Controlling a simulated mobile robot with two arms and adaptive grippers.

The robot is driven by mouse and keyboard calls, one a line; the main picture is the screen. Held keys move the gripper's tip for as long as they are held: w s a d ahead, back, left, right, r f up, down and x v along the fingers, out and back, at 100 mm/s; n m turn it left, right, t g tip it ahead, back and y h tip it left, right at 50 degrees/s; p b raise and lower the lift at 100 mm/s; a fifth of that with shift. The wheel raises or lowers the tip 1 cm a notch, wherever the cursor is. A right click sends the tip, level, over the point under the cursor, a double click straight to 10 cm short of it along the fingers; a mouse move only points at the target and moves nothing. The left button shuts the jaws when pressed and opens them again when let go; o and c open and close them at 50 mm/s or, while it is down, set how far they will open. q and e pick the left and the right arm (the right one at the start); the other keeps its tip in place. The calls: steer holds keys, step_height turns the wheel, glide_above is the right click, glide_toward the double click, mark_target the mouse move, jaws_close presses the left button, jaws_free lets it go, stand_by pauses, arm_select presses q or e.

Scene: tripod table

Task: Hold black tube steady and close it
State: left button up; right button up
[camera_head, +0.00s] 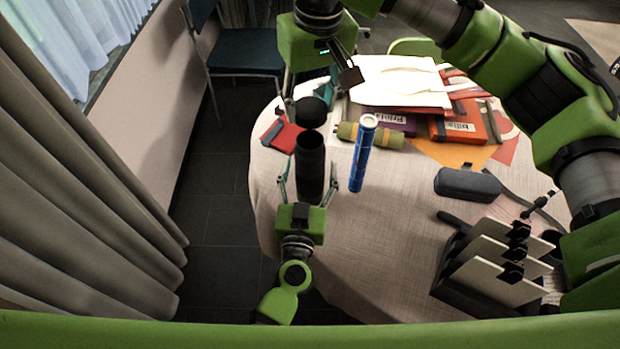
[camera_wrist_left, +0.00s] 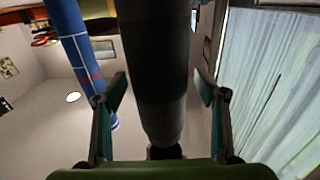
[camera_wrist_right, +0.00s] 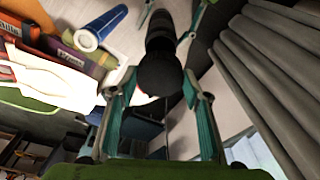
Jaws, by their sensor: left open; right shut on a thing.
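The black tube (camera_head: 310,168) stands upright between the fingers of my left gripper (camera_head: 308,178) near the table's left edge. The left fingers are open, with gaps on both sides of the tube; the left wrist view shows this tube (camera_wrist_left: 160,70) too. My right gripper (camera_head: 311,100) reaches from the far side and is shut on the black cap (camera_head: 311,113). The cap is just above the tube's top, roughly in line with it. In the right wrist view the cap (camera_wrist_right: 160,76) covers the tube's end, so whether they touch cannot be told.
A blue tube (camera_head: 361,158) stands close to the right of the black tube. A rolled olive item (camera_head: 375,135), books (camera_head: 460,128) and papers lie behind. A dark case (camera_head: 467,184) and a rack with white panels (camera_head: 495,262) are at the right. The tablecloth's front middle is free.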

arm_select(q)
steer(key=shift+w, duration=0.5)
steer(key=c, duration=1.7)
arm_select(e)
glide_above(310, 134)
steer(key=s, duration=0.3)
steer(key=shift+w+f, duration=0.15)
steer(key=shift+f, duration=2.3)
steer(key=shift+f, duration=0.1)
steer(key=shift+f, duration=0.8)
steer(key=shift+f, duration=0.55)
